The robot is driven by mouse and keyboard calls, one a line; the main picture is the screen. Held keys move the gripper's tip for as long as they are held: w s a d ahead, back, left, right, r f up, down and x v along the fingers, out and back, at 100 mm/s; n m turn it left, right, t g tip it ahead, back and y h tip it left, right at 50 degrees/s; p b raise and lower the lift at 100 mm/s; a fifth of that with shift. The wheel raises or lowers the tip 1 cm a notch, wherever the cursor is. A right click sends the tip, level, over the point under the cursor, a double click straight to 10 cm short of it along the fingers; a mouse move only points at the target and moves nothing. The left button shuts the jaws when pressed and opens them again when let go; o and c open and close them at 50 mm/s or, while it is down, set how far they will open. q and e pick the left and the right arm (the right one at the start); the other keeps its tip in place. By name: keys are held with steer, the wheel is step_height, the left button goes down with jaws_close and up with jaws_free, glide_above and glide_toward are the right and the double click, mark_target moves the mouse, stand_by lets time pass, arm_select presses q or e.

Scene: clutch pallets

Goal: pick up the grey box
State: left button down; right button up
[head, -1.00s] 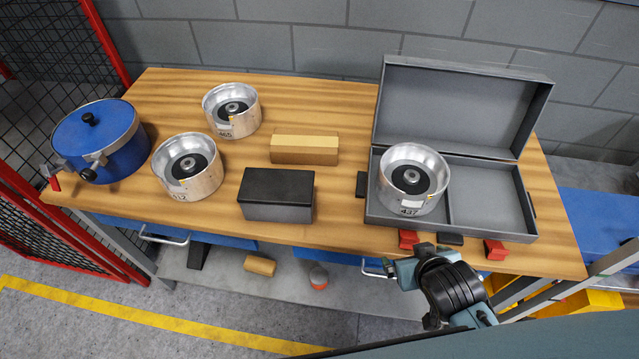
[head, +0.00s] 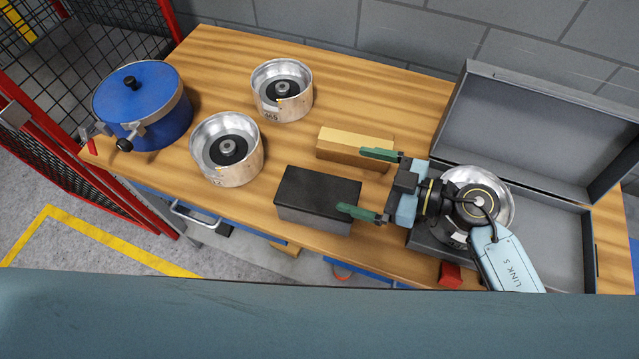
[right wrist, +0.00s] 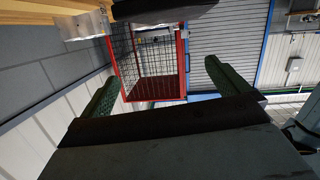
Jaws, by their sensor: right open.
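The dark grey box (head: 317,200), a plain closed block, sits near the table's front edge in the head view. My right gripper (head: 353,181) is open and empty, with its green fingers pointing left. One fingertip overlaps the box's right end in the picture; the other is by the wooden block. I cannot tell whether it touches either. The open fingers also show in the right wrist view (right wrist: 159,74). A dark shape at the top of that view is cut off and I cannot tell what it is. My left gripper is not in view.
A wooden block (head: 354,148) lies behind the box. Metal drums (head: 227,149) (head: 282,90) and a blue pot (head: 142,106) stand to the left. An open grey case (head: 550,226) stands right, partly hidden by my arm, with another drum (head: 497,195) in it.

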mark_target(326, 194)
steer(key=a+f+g, duration=0.1)
steer(key=a+f, duration=0.2)
steer(key=a+f+g+h, duration=0.1)
steer(key=a+f, duration=0.2)
steer(key=shift+w+a+f+n+g, duration=0.1)
steer(key=shift+w+f+n+g, duration=0.1)
steer(key=shift+n+g, duration=0.15)
steer(key=shift+r, duration=0.15)
steer(key=c, duration=1.5)
